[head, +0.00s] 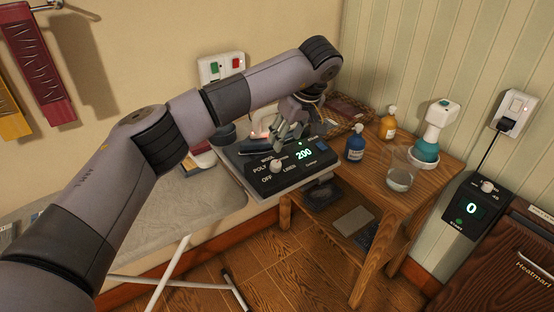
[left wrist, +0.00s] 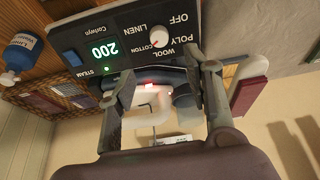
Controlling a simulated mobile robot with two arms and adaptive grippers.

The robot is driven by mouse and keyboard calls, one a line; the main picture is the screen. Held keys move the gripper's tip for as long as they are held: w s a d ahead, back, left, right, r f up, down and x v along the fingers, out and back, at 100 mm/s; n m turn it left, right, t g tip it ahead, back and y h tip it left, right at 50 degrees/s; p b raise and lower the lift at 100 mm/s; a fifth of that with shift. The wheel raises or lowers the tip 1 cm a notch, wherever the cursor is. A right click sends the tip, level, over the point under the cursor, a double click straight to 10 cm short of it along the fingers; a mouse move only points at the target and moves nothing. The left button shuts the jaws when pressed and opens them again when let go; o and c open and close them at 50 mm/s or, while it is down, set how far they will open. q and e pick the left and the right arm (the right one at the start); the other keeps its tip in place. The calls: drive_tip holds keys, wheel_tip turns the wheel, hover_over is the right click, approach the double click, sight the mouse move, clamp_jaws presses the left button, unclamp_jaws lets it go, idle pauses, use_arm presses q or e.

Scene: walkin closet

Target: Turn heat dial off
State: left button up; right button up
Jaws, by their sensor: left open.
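The heat dial (head: 276,166) is a small white knob on the dark front panel of the iron station (head: 305,172), with OFF, POLY, WOOL and LINEN printed around it. A green display on the panel reads 200. I cannot tell exactly which mark the dial points at. In the left wrist view the dial (left wrist: 158,41) shows upside down, beyond the fingertips. My left gripper (head: 290,136) is open and empty, above and behind the panel, apart from the dial. Its two spread fingers also show in the left wrist view (left wrist: 165,75). My right gripper is out of view.
A white iron (left wrist: 150,100) with a red light sits behind the panel. A blue bottle (head: 355,149), amber bottle (head: 388,122), glass (head: 400,179) and white-teal steamer (head: 435,132) stand on the wooden table (head: 372,188) to the right. The ironing board (head: 160,215) lies to the left.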

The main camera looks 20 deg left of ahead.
sight(276, 163)
use_arm(q)
drive_tip(key=p+x, duration=0.1)
drive_tip(key=x, duration=1.1)
clamp_jaws()
